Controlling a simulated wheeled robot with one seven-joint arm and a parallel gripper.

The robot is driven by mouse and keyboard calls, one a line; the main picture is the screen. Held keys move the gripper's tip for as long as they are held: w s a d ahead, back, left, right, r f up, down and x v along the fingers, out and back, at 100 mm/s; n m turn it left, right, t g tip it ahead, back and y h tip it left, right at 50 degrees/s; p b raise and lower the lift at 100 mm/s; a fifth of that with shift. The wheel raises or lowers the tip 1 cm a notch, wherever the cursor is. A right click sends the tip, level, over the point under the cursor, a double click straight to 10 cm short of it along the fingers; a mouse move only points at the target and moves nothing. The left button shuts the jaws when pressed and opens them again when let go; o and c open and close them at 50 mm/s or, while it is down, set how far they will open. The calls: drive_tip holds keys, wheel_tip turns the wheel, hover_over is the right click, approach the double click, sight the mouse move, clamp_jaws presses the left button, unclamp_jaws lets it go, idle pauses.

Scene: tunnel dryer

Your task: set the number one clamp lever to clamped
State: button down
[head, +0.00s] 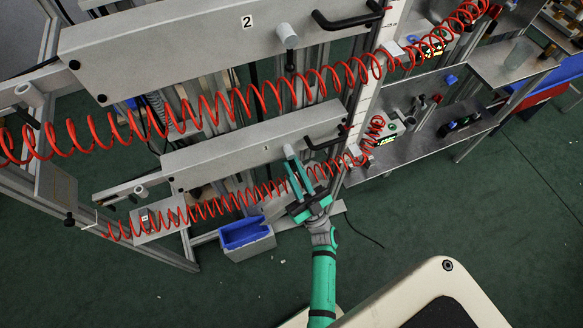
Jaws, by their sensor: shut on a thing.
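The number 1 panel (225,152) is a long grey beam, sloping up to the right, low in the frame. The number one clamp lever (288,150) shows a light round hub at the panel's lower edge. The rest of that lever is hidden at my gripper. My gripper (292,163) has teal fingers that reach up to just below the hub. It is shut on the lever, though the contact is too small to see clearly. On the number 2 panel (170,45) above, a similar lever (287,37) hangs down with a black knob.
Red coiled hoses (230,105) stretch across both panels, one passing close by my gripper. A black handle (325,137) is right of the lever. A grey box with a blue inside (247,238) stands below left. Metal shelves (430,120) are at right. Green floor (430,215) is open at lower right.

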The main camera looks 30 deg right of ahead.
drive_tip(key=shift+d, duration=0.1)
idle(0.3)
drive_tip(key=c, duration=1.9)
unclamp_jaws()
drive_tip(key=shift+o, duration=0.2)
drive_tip(key=v, duration=1)
drive_tip(key=shift+s+f, duration=0.25)
drive_tip(key=shift+f, duration=0.05)
drive_tip(key=s+a+r+g, duration=0.2)
drive_tip(key=s+a+g, duration=0.3)
drive_tip(key=a, duration=0.6)
drive_tip(key=s+a+r+g+h, duration=0.1)
drive_tip(key=s+a+r+g, duration=0.2)
drive_tip(key=s+a+g, duration=0.3)
drive_tip(key=s+a, duration=0.4)
drive_tip(key=a, duration=0.1)
drive_tip(key=shift+r+m+g, duration=0.2)
drive_tip(key=shift+m+g, duration=0.1)
